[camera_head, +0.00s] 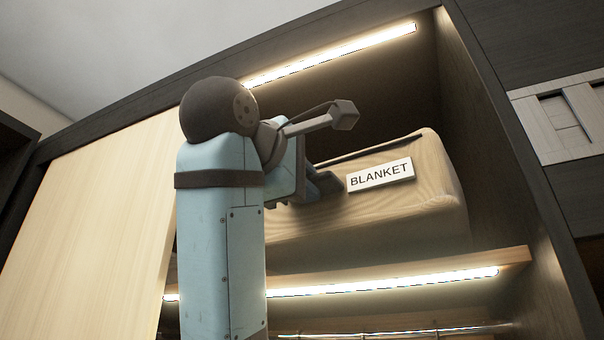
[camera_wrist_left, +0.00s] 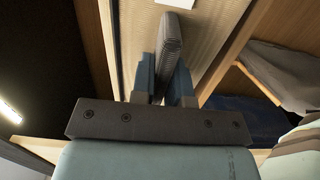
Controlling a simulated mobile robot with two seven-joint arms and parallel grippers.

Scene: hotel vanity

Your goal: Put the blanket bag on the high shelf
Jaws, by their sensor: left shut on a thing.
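The blanket bag (camera_head: 425,200) is a tan, wood-toned soft box with a white BLANKET label (camera_head: 380,175). In the head view it is inside the upper lit compartment, just above the high shelf board (camera_head: 400,264). I cannot tell whether its base touches the board. My left gripper (camera_head: 322,186) is at the bag's front face, left of the label. In the left wrist view its fingers (camera_wrist_left: 164,85) are shut on a dark ribbed grip strip at the bag's tan face (camera_wrist_left: 215,30). My right gripper is not in view.
A light strip (camera_head: 340,52) runs along the compartment's top, and another (camera_head: 390,283) lies under the shelf board. A dark side panel (camera_head: 510,150) bounds the right. A pale wood door panel (camera_head: 100,200) covers the left. A hanging rail (camera_head: 400,332) is below.

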